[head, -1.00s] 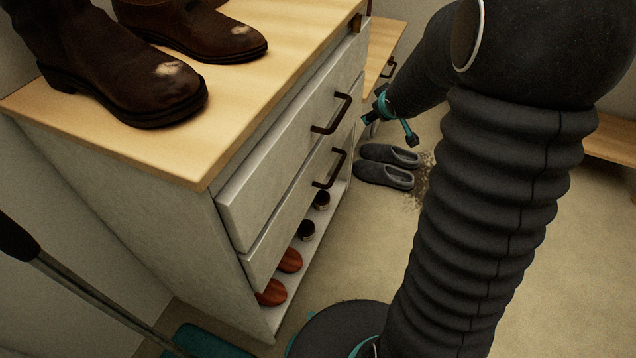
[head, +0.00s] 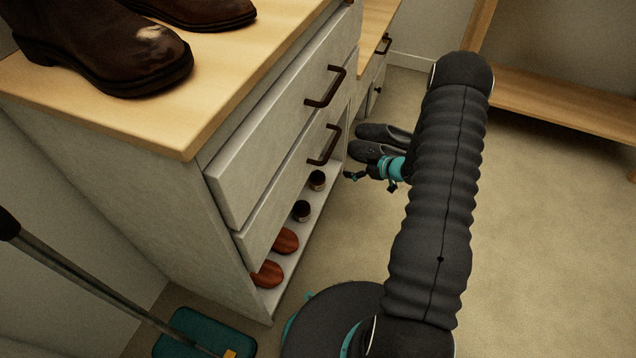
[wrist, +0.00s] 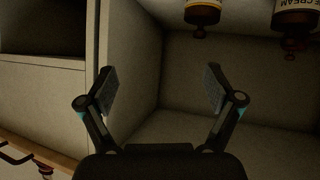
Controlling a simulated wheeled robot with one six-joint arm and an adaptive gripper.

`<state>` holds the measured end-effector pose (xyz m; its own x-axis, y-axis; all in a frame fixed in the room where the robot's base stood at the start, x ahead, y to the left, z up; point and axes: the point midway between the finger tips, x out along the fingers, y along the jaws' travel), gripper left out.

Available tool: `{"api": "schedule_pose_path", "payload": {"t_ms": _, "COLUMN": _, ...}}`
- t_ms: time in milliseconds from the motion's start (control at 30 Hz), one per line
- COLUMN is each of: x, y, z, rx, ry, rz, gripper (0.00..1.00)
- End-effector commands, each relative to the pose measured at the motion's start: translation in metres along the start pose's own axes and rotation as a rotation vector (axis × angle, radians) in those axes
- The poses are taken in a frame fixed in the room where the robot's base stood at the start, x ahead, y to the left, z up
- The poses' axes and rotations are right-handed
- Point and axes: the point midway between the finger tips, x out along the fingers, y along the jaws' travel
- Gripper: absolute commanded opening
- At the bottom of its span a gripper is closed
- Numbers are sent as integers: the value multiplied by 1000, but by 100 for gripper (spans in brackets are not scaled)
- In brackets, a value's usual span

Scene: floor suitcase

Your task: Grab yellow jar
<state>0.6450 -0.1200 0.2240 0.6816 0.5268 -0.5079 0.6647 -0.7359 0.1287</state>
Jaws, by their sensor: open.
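No jar shows clearly as yellow. In the wrist view a small jar with a pale yellowish label (wrist: 203,12) is cut off by the top edge. A second jar with a pale label reading "CREAM" (wrist: 293,20) is at the top right, also cut off. My gripper (head: 357,175) is beside the cabinet's open low shelf. In the wrist view my gripper (wrist: 159,88) is open, with nothing between its fingers.
The white cabinet (head: 120,180) has two drawers with dark handles above the low shelf. Reddish-brown rounded items (head: 285,241) lie on the shelf's near end. Grey slippers (head: 372,150) lie behind my gripper. Boots (head: 110,50) stand on top. Open floor is at right.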

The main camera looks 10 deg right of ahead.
Motion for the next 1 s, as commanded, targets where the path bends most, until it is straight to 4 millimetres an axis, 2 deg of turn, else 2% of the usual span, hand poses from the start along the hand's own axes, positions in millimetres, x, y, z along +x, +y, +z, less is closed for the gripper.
{"api": "schedule_pose_path", "payload": {"t_ms": 33, "x": 5, "y": -10, "z": 16, "rx": 17, "ry": 24, "rz": -28, "gripper": 91}}
{"api": "schedule_pose_path", "payload": {"t_ms": 100, "x": 9, "y": -23, "z": 30, "rx": 33, "ry": 61, "rz": -64, "gripper": 91}}
{"api": "schedule_pose_path", "payload": {"t_ms": 333, "x": 14, "y": -49, "z": 54, "rx": 68, "ry": 139, "rz": -133, "gripper": 91}}
{"api": "schedule_pose_path", "payload": {"t_ms": 467, "x": 20, "y": -55, "z": 56, "rx": 73, "ry": 152, "rz": -146, "gripper": 91}}
{"api": "schedule_pose_path", "payload": {"t_ms": 800, "x": 77, "y": -63, "z": 47, "rx": 72, "ry": 151, "rz": -146, "gripper": 91}}
{"api": "schedule_pose_path", "payload": {"t_ms": 1000, "x": 96, "y": -65, "z": 44, "rx": 73, "ry": 151, "rz": -144, "gripper": 91}}
